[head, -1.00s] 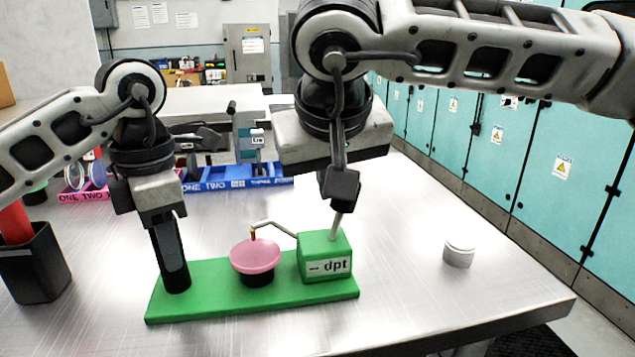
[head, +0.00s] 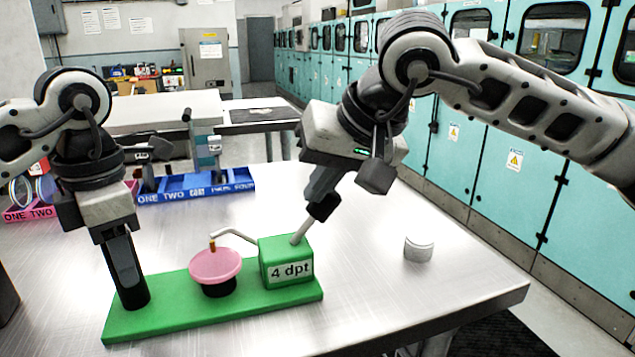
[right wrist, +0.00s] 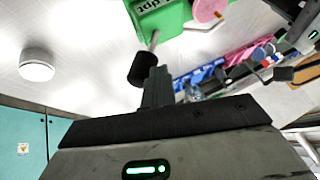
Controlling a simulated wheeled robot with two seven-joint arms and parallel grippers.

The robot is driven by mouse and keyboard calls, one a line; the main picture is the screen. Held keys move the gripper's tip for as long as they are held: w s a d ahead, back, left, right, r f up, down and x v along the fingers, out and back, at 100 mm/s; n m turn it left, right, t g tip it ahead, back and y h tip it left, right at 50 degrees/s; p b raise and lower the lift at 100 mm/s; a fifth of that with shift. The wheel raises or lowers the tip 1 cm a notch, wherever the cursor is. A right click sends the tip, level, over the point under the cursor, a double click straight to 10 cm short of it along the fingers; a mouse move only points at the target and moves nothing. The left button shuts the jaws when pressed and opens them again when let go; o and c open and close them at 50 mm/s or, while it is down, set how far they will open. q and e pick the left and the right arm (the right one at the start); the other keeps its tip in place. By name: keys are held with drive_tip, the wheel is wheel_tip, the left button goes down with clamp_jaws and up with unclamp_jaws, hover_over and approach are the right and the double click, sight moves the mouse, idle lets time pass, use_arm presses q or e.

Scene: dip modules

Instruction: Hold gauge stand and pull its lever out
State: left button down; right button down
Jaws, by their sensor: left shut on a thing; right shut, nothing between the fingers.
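The gauge stand has a green base (head: 175,305), a pink dish (head: 215,265) with a bent rod over it, and a green box (head: 286,262) labelled "4 dpt". My left gripper (head: 128,285) is shut on the black post (head: 134,298) at the base's left end. The lever (head: 301,229), a grey rod with a black knob (head: 323,208), leans out to the right from the box top. My right gripper (head: 317,195) is shut and empty against or just beside the knob. In the right wrist view its closed fingers (right wrist: 157,80) are beside the knob (right wrist: 143,69); contact is unclear.
A small white cylinder (head: 419,248) stands on the metal table (head: 380,285) to the right. A blue bin row (head: 190,188) and a pink bin (head: 28,213) are behind. The table right of the stand is otherwise clear.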

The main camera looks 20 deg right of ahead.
idle(0.3)
drive_tip(key=s+r, duration=0.6)
drive_tip(key=r, duration=0.5)
drive_tip(key=shift+a, duration=0.3)
use_arm(q)
drive_tip(key=c, duration=0.9)
unclamp_jaws()
drive_tip(key=shift+c, duration=0.2)
drive_tip(key=shift+r+p, duration=3)
drive_tip(key=shift+r, duration=0.75)
use_arm(e)
drive_tip(key=shift+r, duration=2.95)
